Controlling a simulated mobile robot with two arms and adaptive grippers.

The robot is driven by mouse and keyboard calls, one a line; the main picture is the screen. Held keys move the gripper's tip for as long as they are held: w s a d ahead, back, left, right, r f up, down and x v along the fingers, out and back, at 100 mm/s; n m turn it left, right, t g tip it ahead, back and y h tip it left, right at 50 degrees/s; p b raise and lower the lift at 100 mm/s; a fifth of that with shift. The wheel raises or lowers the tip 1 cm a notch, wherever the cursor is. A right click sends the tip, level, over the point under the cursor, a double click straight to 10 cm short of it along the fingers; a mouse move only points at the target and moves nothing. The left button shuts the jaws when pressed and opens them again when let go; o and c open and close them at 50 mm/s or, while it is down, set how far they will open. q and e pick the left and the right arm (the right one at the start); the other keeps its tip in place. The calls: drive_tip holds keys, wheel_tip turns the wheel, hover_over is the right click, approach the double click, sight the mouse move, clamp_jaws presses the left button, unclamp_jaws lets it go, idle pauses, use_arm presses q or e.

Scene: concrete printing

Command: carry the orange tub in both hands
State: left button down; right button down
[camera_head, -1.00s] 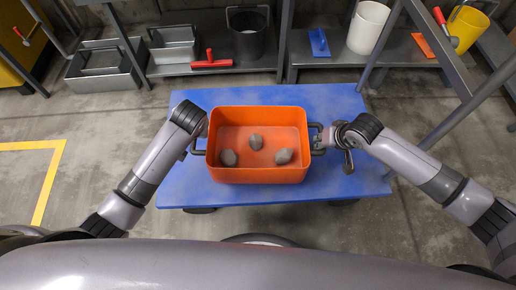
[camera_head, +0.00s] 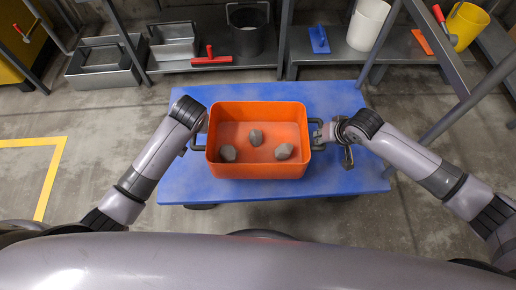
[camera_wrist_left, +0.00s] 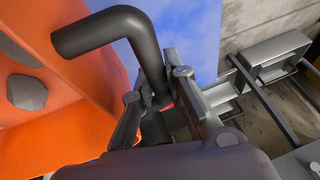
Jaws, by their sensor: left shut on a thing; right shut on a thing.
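The orange tub (camera_head: 260,172) is over the blue table, open side up, with a few grey stones (camera_head: 256,137) inside. It looks level; I cannot tell whether its bottom touches the table. My left gripper (camera_head: 203,138) is at the tub's left dark handle (camera_head: 196,147). In the left wrist view, its fingers (camera_wrist_left: 155,97) close around this bent handle (camera_wrist_left: 105,28) beside the orange wall (camera_wrist_left: 75,85). My right gripper (camera_head: 323,135) is shut on the right handle (camera_head: 317,147), with its fingertips partly hidden.
The blue table (camera_head: 345,180) has bare surface around the tub. Behind it, a low shelf holds metal troughs (camera_head: 104,68), a dark bucket (camera_head: 246,35), a red-handled tool (camera_head: 211,58) and a white bucket (camera_head: 368,24). Grey rack posts stand at the right. The left floor is clear.

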use_arm(q)
drive_tip(key=shift+r, duration=0.2)
use_arm(e)
drive_tip(key=shift+w+r, duration=0.1)
drive_tip(key=shift+r, duration=0.15)
